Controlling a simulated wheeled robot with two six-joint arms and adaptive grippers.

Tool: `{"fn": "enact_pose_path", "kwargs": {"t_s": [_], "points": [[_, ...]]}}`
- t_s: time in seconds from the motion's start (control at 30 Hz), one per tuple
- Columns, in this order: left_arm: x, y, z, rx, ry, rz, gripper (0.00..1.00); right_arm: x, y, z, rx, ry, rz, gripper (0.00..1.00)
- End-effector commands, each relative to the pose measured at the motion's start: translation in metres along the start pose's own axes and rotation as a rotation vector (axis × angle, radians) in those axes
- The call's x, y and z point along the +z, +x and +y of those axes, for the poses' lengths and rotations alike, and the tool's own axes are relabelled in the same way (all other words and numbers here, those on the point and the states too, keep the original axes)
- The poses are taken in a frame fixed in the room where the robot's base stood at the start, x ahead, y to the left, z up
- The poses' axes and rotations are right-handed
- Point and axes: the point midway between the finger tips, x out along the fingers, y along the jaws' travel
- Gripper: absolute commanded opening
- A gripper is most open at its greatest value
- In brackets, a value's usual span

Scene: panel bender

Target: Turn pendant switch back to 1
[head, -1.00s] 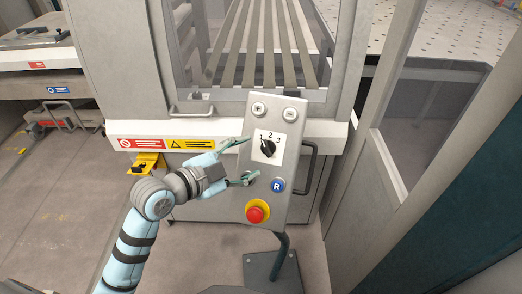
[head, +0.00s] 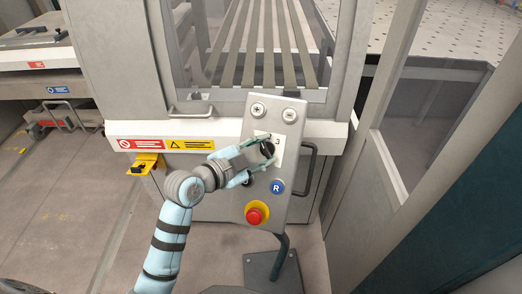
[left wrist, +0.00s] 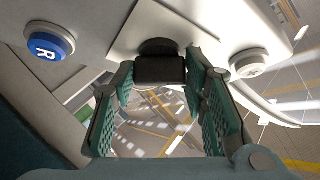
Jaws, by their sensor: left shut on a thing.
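The grey pendant (head: 284,208) stands tilted on its post in front of the machine. Its black rotary switch (head: 268,147) sits on a white plate, and the fingers cover most of its number marks. The 3 still shows at the upper right. My left gripper (head: 265,151) reaches in from the left and is shut on the switch knob. In the left wrist view, the black knob (left wrist: 160,66) lies between the two green-padded fingers. I cannot tell which number the knob points to. My right gripper is not in view.
A blue R button (head: 277,186) and a red emergency stop (head: 255,214) lie below the switch. Two round screw-like knobs (head: 289,115) are above it. A black handle (head: 312,165) is to the right. A grey frame post (head: 460,150) stands further right.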

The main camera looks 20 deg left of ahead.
Motion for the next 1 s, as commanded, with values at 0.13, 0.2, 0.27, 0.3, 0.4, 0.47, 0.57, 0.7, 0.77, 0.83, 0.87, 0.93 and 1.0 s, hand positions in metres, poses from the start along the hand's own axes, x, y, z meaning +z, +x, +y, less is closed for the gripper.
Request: {"fn": "enact_pose_path", "kwargs": {"t_s": [0.13,0.2,0.27,0.3,0.4,0.47,0.57,0.7,0.77,0.83,0.87,0.93,1.0], "points": [[-0.001,0.0,0.002,-0.101,-0.158,0.0,0.12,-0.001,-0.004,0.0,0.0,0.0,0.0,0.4],[0.0,0.0,0.002,-0.114,-0.175,-0.001,0.12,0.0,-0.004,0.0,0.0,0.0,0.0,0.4],[0.0,0.0,0.002,-0.113,-0.173,-0.001,0.12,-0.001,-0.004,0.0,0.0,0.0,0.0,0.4],[0.0,0.0,0.002,-0.113,-0.173,0.0,0.12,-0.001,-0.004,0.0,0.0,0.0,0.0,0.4],[0.0,0.0,0.002,-0.112,-0.173,0.0,0.43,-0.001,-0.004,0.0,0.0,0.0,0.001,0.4],[0.0,0.0,0.002,-0.112,-0.173,0.0,0.53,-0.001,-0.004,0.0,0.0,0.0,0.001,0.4],[0.0,0.0,0.002,-0.112,-0.172,0.0,0.6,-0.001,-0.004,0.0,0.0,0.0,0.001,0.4],[0.0,0.0,0.002,-0.112,-0.171,0.0,0.6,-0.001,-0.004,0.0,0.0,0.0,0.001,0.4],[0.0,0.0,0.002,-0.112,-0.171,0.0,0.6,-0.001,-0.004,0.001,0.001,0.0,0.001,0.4],[0.0,-0.002,0.002,-0.112,-0.17,0.0,0.6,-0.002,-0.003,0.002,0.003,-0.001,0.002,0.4],[0.001,-0.004,0.003,-0.112,-0.17,-0.001,0.6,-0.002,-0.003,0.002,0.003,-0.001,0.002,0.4],[0.001,-0.013,0.003,-0.113,-0.168,-0.001,0.6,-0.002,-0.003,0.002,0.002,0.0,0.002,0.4],[0.0,-0.028,0.005,-0.112,-0.166,-0.001,0.6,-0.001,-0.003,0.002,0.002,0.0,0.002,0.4]]}}
